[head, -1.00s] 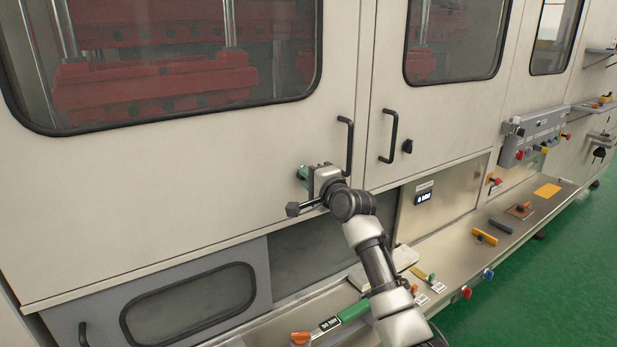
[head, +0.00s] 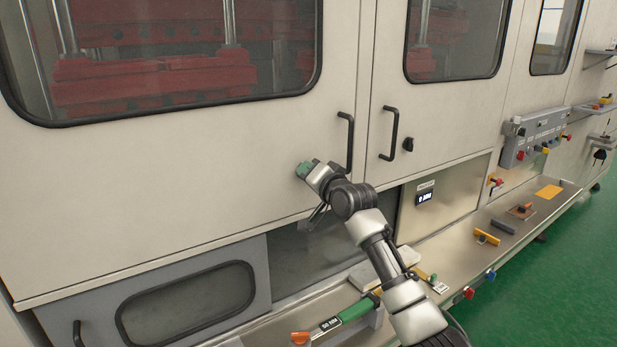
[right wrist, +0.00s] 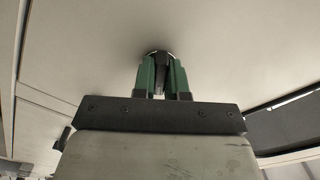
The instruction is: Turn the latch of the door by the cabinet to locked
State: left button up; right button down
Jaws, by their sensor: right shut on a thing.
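My right gripper (head: 304,171) is at the large left machine door (head: 180,190), just left of its black bar handle (head: 350,140). In the right wrist view its two green fingers (right wrist: 161,80) are shut on a small dark latch (right wrist: 160,76) on a round base against the pale door panel. In the head view the gripper hides this latch, so I cannot tell its position against any marking. A similar black latch (head: 407,146) sits on the neighbouring door (head: 450,115), right of that door's handle (head: 390,135). My left gripper is not in view.
A steel ledge (head: 455,265) runs below the doors, with a green-and-orange tool (head: 345,313) and several small items on it. A grey control box (head: 535,136) juts out at the right. Green floor (head: 560,270) is free at the right.

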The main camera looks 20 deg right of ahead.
jog(key=n+b, duration=0.1)
jog(key=n, duration=0.4)
jog(key=shift+f+n, duration=0.1)
jog(key=shift+n, duration=2.3)
jog(key=c, duration=1.2)
grip_release()
jog(key=shift+o, duration=0.2)
jog(key=b+v, duration=0.3)
jog(key=v, duration=0.7)
jog(key=shift+s+b, duration=0.4)
